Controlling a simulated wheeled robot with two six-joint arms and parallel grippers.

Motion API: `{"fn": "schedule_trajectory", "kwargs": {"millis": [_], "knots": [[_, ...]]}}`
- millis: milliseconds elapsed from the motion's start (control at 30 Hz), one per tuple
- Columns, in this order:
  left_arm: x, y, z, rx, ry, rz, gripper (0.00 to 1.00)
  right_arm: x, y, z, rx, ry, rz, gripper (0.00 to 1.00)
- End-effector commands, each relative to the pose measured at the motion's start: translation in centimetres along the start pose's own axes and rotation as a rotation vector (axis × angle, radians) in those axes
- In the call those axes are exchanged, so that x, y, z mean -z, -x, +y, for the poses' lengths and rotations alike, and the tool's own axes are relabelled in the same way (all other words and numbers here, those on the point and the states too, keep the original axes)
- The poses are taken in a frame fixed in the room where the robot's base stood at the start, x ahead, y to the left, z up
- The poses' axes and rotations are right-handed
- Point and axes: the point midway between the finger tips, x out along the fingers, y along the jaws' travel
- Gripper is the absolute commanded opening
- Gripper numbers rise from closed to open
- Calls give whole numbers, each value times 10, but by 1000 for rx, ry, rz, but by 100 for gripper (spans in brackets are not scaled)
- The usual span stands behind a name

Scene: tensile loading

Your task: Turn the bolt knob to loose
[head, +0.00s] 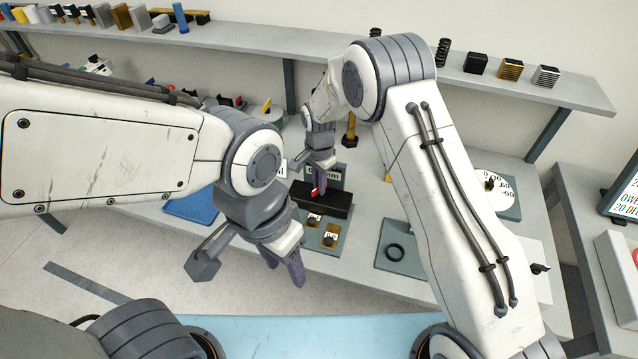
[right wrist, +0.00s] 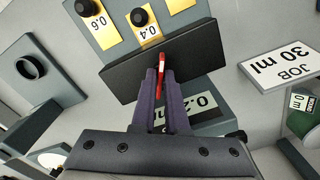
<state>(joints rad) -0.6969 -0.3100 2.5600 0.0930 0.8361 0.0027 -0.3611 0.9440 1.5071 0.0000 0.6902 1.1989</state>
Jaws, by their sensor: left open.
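No part reads clearly as the bolt knob. Candidates are small black knobs on the yellow plates marked 0.6 (right wrist: 80,8) and 0.4 (right wrist: 140,17), and a dark knob at the white dial (head: 491,185) on the right. My right gripper (right wrist: 161,73) has its purple fingers close together on a thin red piece (right wrist: 161,67) at the black block (right wrist: 120,76). In the head view the right gripper (head: 319,190) is above the black block (head: 335,203). My left gripper (head: 292,280) is open and empty in front of the bench edge.
A grey plate with a black ring (head: 395,253) lies right of the yellow plates. A blue mat (head: 190,205) is on the left. Shelves with small parts run behind.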

Motion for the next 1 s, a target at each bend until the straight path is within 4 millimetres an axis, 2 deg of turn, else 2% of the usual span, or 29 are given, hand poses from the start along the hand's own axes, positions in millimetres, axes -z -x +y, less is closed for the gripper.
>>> {"fn": "schedule_trajectory", "kwargs": {"millis": [467,667,1000], "knots": [[0,-3,0,0,0,0,50,0,0,0,0,46,0,0],[0,-8,-1,0,0,0,50,0,0,0,0,161,0,0],[-1,-19,-1,0,-1,0,50,0,0,0,1,470,1,0]]}}
